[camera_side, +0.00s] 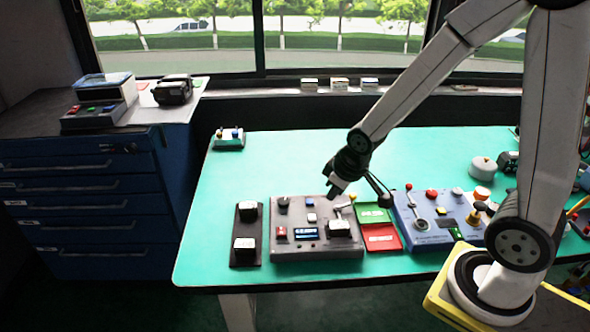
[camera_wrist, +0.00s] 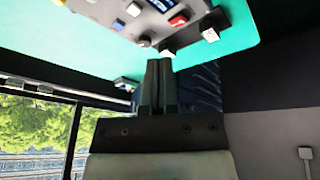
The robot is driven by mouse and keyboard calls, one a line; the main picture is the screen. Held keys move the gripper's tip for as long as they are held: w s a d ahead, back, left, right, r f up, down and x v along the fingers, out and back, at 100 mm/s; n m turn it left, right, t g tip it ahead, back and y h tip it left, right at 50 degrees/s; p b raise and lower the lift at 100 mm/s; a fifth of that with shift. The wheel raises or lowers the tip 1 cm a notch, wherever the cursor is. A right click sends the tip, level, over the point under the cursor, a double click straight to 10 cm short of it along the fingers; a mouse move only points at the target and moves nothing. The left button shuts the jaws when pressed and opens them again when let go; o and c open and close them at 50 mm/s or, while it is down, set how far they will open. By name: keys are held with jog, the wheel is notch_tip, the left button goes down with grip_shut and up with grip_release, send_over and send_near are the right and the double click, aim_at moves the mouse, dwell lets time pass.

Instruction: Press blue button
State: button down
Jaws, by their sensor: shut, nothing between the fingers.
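A grey control panel (camera_side: 270,247) lies on the green table. A small bluish button (camera_side: 309,201) sits near its back edge, though its colour is hard to be sure of; it seems to show as a grey-blue button (camera_wrist: 118,26) in the wrist view. My gripper (camera_side: 331,198) is above the panel's back right part, pointing down, to the right of that button and apart from it. In the wrist view my gripper (camera_wrist: 160,61) has both fingers together and nothing between them.
The panel also carries a white button (camera_side: 311,218), a red switch (camera_side: 282,232), a dark knob (camera_side: 283,203) and a small display (camera_side: 306,234). A black plate (camera_side: 246,228) with two blocks lies left. Green and red plates (camera_side: 382,238) and a blue panel (camera_side: 437,237) lie right.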

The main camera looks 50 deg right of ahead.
aim_at(312, 202)
jog(key=w+d+f+n+t, duration=0.2)
jog(key=w+d+f+n, duration=0.1)
jog(key=w+d, duration=0.2)
jog(key=w+d+f+n+t, duration=0.3)
jog(key=w+d, duration=0.3)
jog(key=w, duration=0.3)
jog(key=shift+w+d+f+n, duration=0.2)
jog(key=shift+f+n, duration=0.15)
jog(key=shift+n, duration=0.05)
jog(key=shift+f, duration=0.2)
jog(key=shift+f, duration=4.2)
jog(key=shift+f, duration=0.1)
jog(key=shift+f, duration=0.3)
